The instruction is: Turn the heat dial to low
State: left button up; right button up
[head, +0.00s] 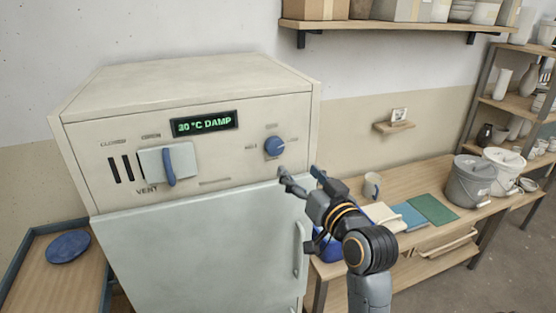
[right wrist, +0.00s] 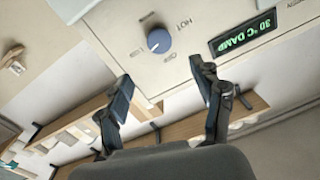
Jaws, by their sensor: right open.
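The blue heat dial (head: 275,146) is a round knob on the right of the cream kiln cabinet's front panel, with small labels around it. In the right wrist view the dial (right wrist: 159,41) lies beyond the fingers, with the label HOT near it. The display (head: 204,123) to its left reads 30 °C DAMP in green. My right gripper (head: 303,177) is open and empty, just below and right of the dial, apart from it. Its two fingers (right wrist: 163,86) show spread in the right wrist view. My left gripper is not in view.
A blue vent lever (head: 169,167) on a pale plate sits left on the panel. The cabinet door has a vertical handle (head: 298,250) below. A wooden table (head: 345,184) with a mug, cloths and buckets stands right. A shelf (head: 390,27) hangs above.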

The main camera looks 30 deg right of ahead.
aim_at(277, 147)
jog(key=w+p, duration=0.1)
jog(key=w, duration=0.2)
jog(key=w+d+p, duration=0.1)
jog(key=w, duration=0.3)
jog(key=w+d+p, duration=0.1)
jog(key=w, duration=0.2)
jog(key=shift+w, duration=0.25)
jog(key=shift+w+p, duration=0.3)
jog(key=shift+w, duration=0.2)
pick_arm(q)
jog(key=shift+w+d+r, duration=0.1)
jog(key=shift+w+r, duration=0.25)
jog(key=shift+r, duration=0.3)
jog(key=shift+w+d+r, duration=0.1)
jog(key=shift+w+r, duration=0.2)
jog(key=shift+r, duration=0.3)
pick_arm(e)
jog(key=c, duration=1.1)
jog(key=shift+r+m+p, duration=0.1)
jog(key=shift+m+p, duration=0.55)
jog(key=shift+m, duration=0.25)
jog(key=shift+c, duration=0.2)
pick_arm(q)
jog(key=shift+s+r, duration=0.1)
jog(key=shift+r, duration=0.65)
pick_arm(e)
jog(key=shift+m, duration=0.6)
